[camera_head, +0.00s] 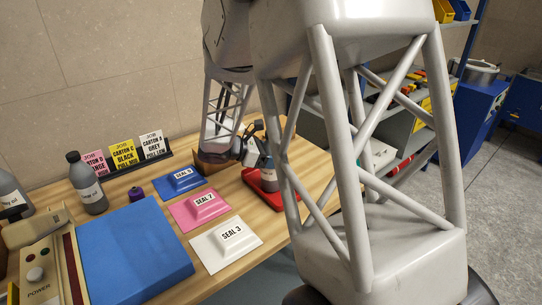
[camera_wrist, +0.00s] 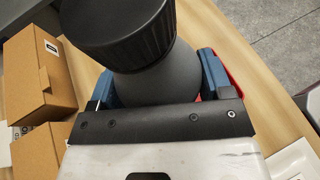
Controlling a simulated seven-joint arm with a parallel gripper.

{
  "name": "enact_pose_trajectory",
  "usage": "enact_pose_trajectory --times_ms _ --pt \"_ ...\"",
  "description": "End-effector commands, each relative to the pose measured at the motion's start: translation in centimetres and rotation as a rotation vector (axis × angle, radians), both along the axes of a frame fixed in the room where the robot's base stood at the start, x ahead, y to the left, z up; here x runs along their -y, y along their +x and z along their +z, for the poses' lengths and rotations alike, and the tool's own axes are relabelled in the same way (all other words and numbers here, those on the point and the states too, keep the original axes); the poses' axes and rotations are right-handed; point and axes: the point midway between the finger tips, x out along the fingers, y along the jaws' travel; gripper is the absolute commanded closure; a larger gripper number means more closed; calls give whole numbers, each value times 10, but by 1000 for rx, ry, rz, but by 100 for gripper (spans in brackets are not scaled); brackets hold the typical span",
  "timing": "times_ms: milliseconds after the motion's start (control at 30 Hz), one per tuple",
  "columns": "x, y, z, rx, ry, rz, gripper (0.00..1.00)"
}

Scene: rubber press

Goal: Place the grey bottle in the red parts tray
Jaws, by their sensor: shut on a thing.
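The grey bottle (camera_wrist: 158,80), with a black ribbed cap, stands between the blue finger pads of my gripper (camera_wrist: 160,88) in the wrist view. My gripper (camera_head: 258,152) is shut on it. In the head view the held bottle (camera_head: 268,174) is partly hidden by the gripper and my arm. The red parts tray (camera_head: 254,184) lies on the table under the gripper, partly covered; a red edge (camera_wrist: 232,80) shows behind the right finger in the wrist view. I cannot tell whether the bottle's base touches the tray.
Blue, pink and white seal cards (camera_head: 198,208) lie left of the tray. Another grey bottle (camera_head: 90,186) stands farther left, near a blue pad (camera_head: 135,255) and a power box (camera_head: 45,270). Cardboard boxes (camera_wrist: 38,75) stand left in the wrist view. My arm blocks much of the right.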

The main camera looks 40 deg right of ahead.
Motion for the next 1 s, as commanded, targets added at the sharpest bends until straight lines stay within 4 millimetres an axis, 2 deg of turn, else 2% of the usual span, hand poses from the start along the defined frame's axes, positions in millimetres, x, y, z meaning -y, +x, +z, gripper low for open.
enact_pose_trajectory --times_ms 200,233,400,833,1000 --pt "0 0 -2 0 0 0 73" --pt "0 0 -3 0 0 0 26" --pt "0 0 -3 0 0 0 2" --pt "0 0 1 0 0 0 2" --pt "-9 4 4 1 0 2 2"
